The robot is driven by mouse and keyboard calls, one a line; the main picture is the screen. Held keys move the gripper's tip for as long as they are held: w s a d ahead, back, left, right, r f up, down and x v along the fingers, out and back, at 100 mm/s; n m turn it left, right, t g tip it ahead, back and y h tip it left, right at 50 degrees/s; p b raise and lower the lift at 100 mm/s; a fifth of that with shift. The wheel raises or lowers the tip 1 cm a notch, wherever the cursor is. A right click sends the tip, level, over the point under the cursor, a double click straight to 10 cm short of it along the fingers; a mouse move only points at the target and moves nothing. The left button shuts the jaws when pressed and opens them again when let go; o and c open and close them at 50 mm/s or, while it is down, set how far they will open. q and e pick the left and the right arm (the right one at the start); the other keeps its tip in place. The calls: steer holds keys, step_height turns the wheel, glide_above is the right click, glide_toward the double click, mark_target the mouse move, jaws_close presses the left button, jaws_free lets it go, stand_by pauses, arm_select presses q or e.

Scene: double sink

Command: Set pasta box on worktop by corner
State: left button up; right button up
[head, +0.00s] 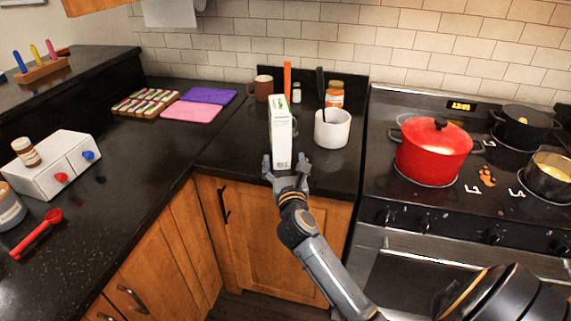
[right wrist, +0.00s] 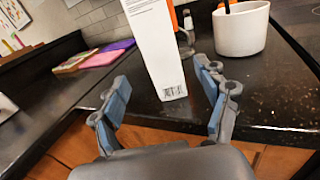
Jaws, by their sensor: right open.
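The pasta box (head: 280,135) is a tall white carton with some green print. It stands upright on the dark worktop (head: 225,150), near the front edge by the inner corner. My right gripper (head: 286,163) is just in front of the box, with its fingers spread. In the right wrist view, the box (right wrist: 157,50) stands beyond the open fingertips (right wrist: 165,75), and a gap shows on both sides. Its lower end with a barcode rests on the worktop. My left gripper is not in view.
Right of the box stand a white utensil crock (head: 332,128) and an orange-lidded jar (head: 335,94). A brown mug (head: 263,88) is behind it. A red pot (head: 432,152) sits on the stove. Purple (head: 209,96) and pink (head: 191,111) boards lie left. Worktop between boards and box is clear.

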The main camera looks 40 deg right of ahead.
steer(key=shift+s+a, duration=0.15)
steer(key=shift+s, duration=0.2)
steer(key=s+a+f+n+g+y, duration=0.1)
steer(key=s+a+f+n+y, duration=0.25)
steer(key=f+n, duration=0.75)
steer(key=s+a+f+n+g+y, duration=0.15)
steer(key=s+a+f+n, duration=0.4)
steer(key=f, duration=0.95)
steer(key=s+a+f+n+g+y, duration=0.1)
steer(key=s+a+f+n+y, duration=0.15)
steer(key=f+n, duration=0.9)
steer(key=s+a+f+n+g+y, duration=0.1)
steer(key=s+f+n+g, duration=0.15)
steer(key=s+f, duration=0.35)
steer(key=s+a+f+n+g+y, duration=0.1)
steer(key=s+a+f+n, duration=0.15)
steer(key=s+f, duration=0.3)
steer(key=s+f+n+g, duration=0.4)
steer(key=s+f+n, duration=0.1)
steer(key=s, duration=0.8)
steer(key=s+d+f+n+g+h, duration=0.1)
steer(key=s+f+n+g, duration=0.2)
steer(key=s, duration=1.1)
step_height(320, 180, down, 4)
steer(key=n, duration=0.3)
steer(key=shift+s+d+r+g, duration=0.15)
steer(key=shift+d+g, duration=0.1)
steer(key=shift+g, duration=0.15)
